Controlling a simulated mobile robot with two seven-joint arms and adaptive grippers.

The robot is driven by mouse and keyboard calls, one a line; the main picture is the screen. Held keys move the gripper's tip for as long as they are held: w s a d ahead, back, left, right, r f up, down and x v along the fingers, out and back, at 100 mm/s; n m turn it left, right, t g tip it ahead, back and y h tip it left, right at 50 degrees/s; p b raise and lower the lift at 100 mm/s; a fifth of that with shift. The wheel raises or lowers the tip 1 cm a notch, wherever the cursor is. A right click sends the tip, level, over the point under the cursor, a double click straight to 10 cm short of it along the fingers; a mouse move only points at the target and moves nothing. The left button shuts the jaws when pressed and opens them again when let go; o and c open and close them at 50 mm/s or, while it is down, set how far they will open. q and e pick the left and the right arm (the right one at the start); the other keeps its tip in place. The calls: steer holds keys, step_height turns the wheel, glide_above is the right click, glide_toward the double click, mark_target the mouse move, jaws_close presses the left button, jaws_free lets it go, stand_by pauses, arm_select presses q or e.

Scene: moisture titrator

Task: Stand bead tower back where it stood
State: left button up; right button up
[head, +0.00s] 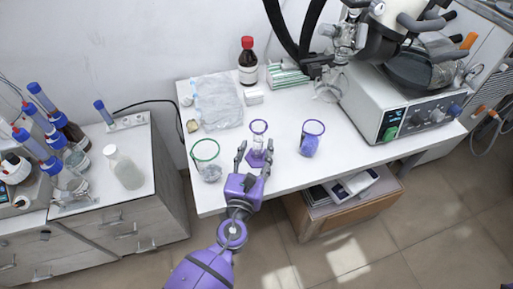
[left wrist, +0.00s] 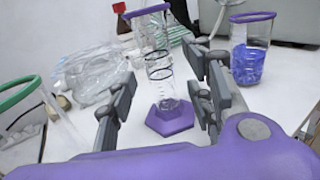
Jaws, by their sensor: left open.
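The bead tower looks to be the clear slim cylinder (head: 258,128) with purple rings and a purple hexagonal base. It stands upright on the white table, and it also shows in the left wrist view (left wrist: 160,85), with its base (left wrist: 170,118) flat on the top. My left gripper (head: 256,157) is open, with one finger on either side of the tower; I see gaps between fingers and glass in the wrist view (left wrist: 166,100). My right gripper is not in view.
A green-rimmed beaker (head: 207,171) stands left of the tower, and a purple-rimmed beaker with blue beads (head: 309,144) stands right. A plastic bag (head: 217,101), a red-capped bottle (head: 248,66) and a boxy instrument (head: 385,105) are farther back. The table's front edge is close.

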arm_select(q)
steer(key=shift+v, duration=2.2)
steer(key=v, duration=1.2)
